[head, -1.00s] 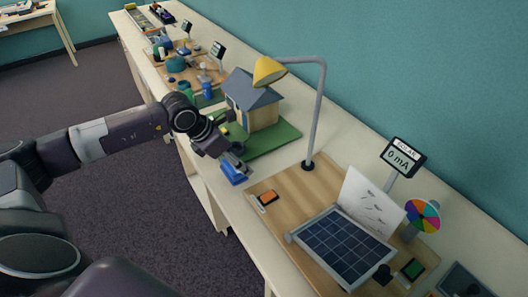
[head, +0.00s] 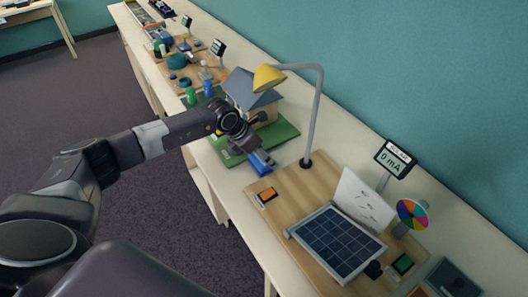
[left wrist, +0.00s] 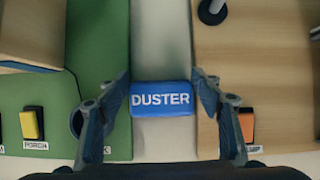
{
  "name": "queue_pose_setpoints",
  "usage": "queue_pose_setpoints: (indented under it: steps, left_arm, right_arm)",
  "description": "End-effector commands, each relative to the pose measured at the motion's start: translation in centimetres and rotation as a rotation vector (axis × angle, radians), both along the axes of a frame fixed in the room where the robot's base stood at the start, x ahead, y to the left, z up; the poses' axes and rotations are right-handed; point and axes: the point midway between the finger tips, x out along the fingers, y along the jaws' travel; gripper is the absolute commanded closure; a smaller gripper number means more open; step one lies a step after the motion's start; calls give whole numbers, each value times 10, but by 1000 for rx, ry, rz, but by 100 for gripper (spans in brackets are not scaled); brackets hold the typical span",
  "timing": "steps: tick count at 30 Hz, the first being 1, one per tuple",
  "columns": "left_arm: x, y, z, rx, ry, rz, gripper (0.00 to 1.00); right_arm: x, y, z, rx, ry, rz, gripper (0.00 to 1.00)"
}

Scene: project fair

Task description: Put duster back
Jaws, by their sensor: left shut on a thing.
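The duster (head: 262,163) is a blue block. In the left wrist view the duster (left wrist: 160,106) shows its white "DUSTER" lettering. My left gripper (head: 259,157) has its fingers closed on both ends of the duster, seen in the left wrist view (left wrist: 161,92). The duster is over the pale table strip between the green house base (head: 282,132) and the wooden solar board (head: 289,184). I cannot tell if it touches the table. My right gripper is not in view.
A model house (head: 240,88) stands on the green base. A lamp (head: 314,115), solar panel (head: 338,244), meter (head: 394,158) and colour wheel (head: 412,214) stand on or near the wooden board. Yellow (left wrist: 32,123) and orange (left wrist: 246,125) switches sit on either side of my fingers.

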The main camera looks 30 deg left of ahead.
Motion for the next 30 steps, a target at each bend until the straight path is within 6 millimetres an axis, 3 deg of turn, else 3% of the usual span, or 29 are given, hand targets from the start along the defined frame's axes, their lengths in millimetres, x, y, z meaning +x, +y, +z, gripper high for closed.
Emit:
queue_pose_setpoints:
  steps: [8, 9, 13, 25, 30]
  left_arm:
    - [0, 0, -5, 0, 0, 0, 79]
    - [0, 0, -3, 0, 0, 0, 36]
    - [0, 0, -3, 0, 0, 0, 23]
    - [-1, 1, 3, 1, 0, 0, 23]
    - [-11, 7, 21, 1, -3, -1, 23]
  right_arm:
    - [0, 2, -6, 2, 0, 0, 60]
    - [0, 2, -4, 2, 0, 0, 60]
    - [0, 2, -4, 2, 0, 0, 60]
    - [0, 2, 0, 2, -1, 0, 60]
    - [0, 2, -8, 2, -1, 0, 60]
